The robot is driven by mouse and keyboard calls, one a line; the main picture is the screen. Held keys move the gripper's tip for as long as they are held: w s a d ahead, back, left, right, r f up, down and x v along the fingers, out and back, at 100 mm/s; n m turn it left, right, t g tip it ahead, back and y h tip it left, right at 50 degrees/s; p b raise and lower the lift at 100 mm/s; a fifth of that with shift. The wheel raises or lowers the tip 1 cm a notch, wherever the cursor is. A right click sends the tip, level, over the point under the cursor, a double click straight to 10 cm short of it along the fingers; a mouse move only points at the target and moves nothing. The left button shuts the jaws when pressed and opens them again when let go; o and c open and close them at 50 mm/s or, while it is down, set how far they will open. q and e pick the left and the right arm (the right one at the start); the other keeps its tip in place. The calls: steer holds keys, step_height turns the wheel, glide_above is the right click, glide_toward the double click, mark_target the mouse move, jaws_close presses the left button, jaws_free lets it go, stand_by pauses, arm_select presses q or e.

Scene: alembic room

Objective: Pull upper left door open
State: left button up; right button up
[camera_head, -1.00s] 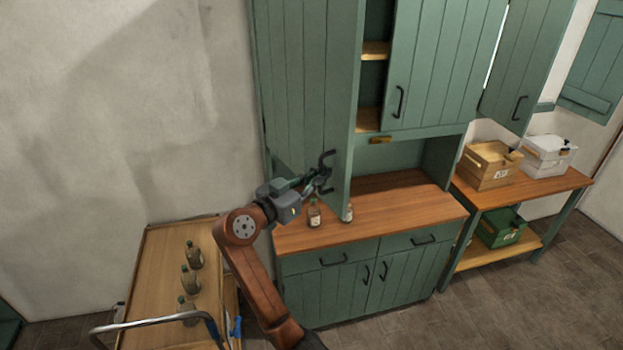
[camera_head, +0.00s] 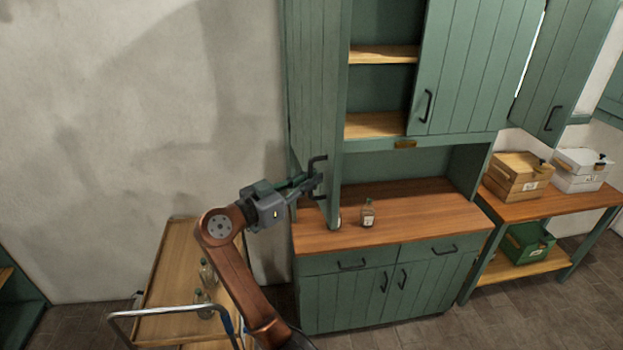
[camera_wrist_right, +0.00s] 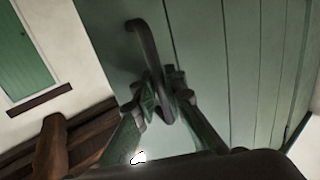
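The upper left door (camera_head: 317,85) of the green cabinet stands well open, swung out toward me and seen nearly edge-on. Its dark curved handle (camera_head: 319,159) is at the lower part of the door. My right gripper (camera_head: 312,184) is at that handle. In the right wrist view the fingers (camera_wrist_right: 162,97) are closed around the lower part of the handle (camera_wrist_right: 145,42), against the green door panel (camera_wrist_right: 215,60). My left gripper is in neither view.
Shelves (camera_head: 380,124) show inside the cabinet. The upper right door (camera_head: 470,70) is shut. Small bottles (camera_head: 368,213) stand on the wooden counter (camera_head: 420,205), one partly hidden under the door edge. A cart (camera_head: 172,262) with bottles is at left; boxes (camera_head: 518,176) sit on the right table.

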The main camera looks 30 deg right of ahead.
steer(key=o, duration=0.3)
steer(key=shift+o, duration=0.2)
steer(key=shift+a, duration=0.1)
steer(key=v, duration=1.1)
steer(key=shift+s+a, duration=0.2)
steer(key=shift+a, duration=0.2)
